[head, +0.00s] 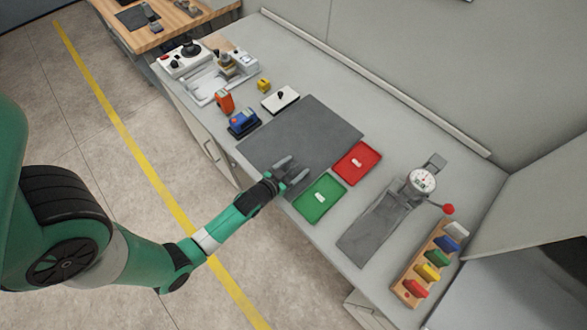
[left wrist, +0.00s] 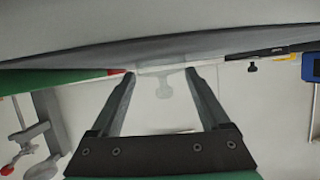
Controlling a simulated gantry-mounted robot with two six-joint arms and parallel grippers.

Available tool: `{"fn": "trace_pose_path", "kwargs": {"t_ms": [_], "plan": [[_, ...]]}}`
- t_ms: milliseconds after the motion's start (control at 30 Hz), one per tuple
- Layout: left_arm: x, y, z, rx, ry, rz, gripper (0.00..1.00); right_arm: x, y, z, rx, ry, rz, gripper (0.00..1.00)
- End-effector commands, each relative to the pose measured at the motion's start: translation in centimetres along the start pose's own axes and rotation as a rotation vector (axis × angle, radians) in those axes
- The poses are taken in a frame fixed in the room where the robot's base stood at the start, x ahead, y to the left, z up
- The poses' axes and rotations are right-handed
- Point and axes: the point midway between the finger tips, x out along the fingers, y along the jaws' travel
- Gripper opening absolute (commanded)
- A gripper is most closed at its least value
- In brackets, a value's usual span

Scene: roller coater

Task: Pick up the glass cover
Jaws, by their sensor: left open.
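My left gripper (head: 293,170) is open, low over the near edge of the dark grey mat (head: 325,125), beside the green tray. In the left wrist view its two fingers (left wrist: 160,75) stand apart. A pale, see-through shape with a knob, apparently the glass cover (left wrist: 164,88), shows between the fingers there. I cannot tell whether either finger touches it. In the head view I cannot make out the cover clearly near the gripper. My right gripper is not in view.
A green tray (head: 320,198) and a red tray (head: 357,162) lie right of the gripper. A white plate with a black knob (head: 281,99) and a blue device (head: 243,122) stand beyond the mat. A dial gauge (head: 422,180) and a wooden rack (head: 430,264) stand at the right.

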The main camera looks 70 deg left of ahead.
Motion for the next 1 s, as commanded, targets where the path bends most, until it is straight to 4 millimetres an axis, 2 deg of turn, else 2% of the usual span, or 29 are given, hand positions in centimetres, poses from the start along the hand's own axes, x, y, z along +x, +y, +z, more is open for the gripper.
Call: {"fn": "trace_pose_path", "kwargs": {"t_ms": [200, 633, 1000], "plan": [[0.1, -0.01, 0.01, 0.0, 0.0, 0.0, 0.78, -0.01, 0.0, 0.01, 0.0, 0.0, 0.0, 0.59], [0.06, 0.0, 0.18, 0.0, -0.004, 0.0, 0.01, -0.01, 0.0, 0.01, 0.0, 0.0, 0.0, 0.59], [0.01, 0.02, 0.48, 0.001, -0.012, 0.0, 0.0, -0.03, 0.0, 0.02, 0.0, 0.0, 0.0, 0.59]]}}
